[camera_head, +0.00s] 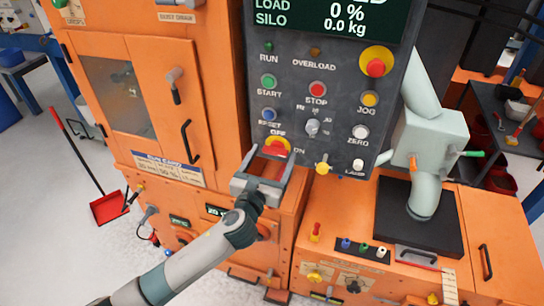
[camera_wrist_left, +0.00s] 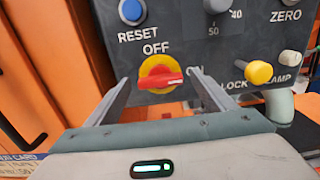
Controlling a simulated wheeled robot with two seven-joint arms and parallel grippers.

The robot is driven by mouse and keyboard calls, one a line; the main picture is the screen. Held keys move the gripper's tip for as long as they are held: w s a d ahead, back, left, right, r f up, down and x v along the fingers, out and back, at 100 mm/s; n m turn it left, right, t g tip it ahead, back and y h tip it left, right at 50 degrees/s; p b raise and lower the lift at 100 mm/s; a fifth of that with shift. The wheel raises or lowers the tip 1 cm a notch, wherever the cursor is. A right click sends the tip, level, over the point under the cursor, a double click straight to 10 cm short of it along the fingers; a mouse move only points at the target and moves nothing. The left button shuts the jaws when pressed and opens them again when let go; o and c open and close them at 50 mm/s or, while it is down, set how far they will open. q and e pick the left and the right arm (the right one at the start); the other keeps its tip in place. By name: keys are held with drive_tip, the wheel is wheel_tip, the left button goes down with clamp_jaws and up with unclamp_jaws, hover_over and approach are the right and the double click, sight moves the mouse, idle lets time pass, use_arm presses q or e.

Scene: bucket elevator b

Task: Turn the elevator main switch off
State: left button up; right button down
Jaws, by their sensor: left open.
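The main switch (camera_head: 277,147) is a red handle on a yellow round plate, low on the dark control panel (camera_head: 327,75). In the left wrist view the switch (camera_wrist_left: 160,76) has its red handle lying roughly level, its right end toward the partly hidden ON label, with OFF printed above. My left gripper (camera_head: 268,165) is open in front of the switch. In the left wrist view its fingers (camera_wrist_left: 163,92) stand to either side of the switch, apart from the handle. My right gripper is not in view.
The panel also bears a blue RESET button (camera_head: 268,114), a grey selector knob (camera_head: 312,127), a yellow LOCK knob (camera_head: 322,168) and a red and yellow emergency button (camera_head: 376,66). The orange machine body (camera_head: 213,75) stands left of the panel. A red dustpan (camera_head: 108,208) lies on the floor.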

use_arm(q)
drive_tip(key=c, duration=1.1)
drive_tip(key=shift+n, duration=0.5)
drive_tip(key=n, duration=0.3)
drive_tip(key=shift+n+p, duration=0.3)
drive_tip(key=shift+p, duration=0.05)
drive_tip(key=n, duration=0.4)
drive_tip(key=shift+a+n, duration=0.15)
drive_tip(key=shift+n, duration=0.15)
drive_tip(key=n, duration=0.4)
drive_tip(key=shift+f+n, duration=0.1)
drive_tip(key=shift+n, duration=0.2)
drive_tip(key=n, duration=0.4)
